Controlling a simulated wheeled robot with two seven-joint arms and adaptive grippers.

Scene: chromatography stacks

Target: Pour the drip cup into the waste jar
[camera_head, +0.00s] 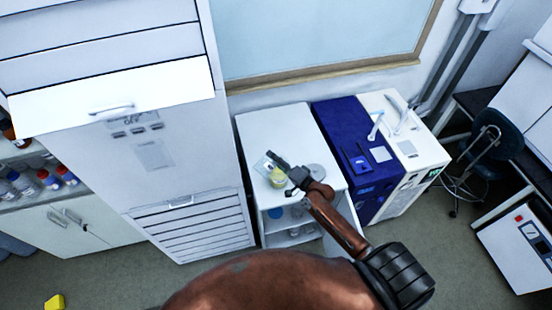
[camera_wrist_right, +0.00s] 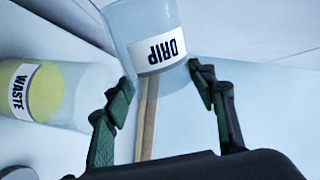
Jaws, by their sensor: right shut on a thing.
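The drip cup (camera_wrist_right: 155,48) is a clear cup with a white DRIP label, upside down in the wrist view. My right gripper (camera_wrist_right: 165,85) is shut on it, one finger on each side. The waste jar (camera_wrist_right: 60,92) is beside it, with yellow contents and a WASTE label turned sideways. The cup's axis is roughly at right angles to the jar's, so the cup is strongly tilted. In the head view the right gripper (camera_head: 275,163) is over the white cabinet, close by the yellow jar (camera_head: 278,178). I cannot tell whether liquid is in the cup. My left gripper is out of view.
The white cabinet top (camera_head: 265,125) is mostly clear, with a round grey item (camera_head: 316,171) right of the jar. A blue instrument (camera_head: 350,140) and a white instrument (camera_head: 410,145) stand to the right. A tall white cabinet (camera_head: 180,150) rises to the left.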

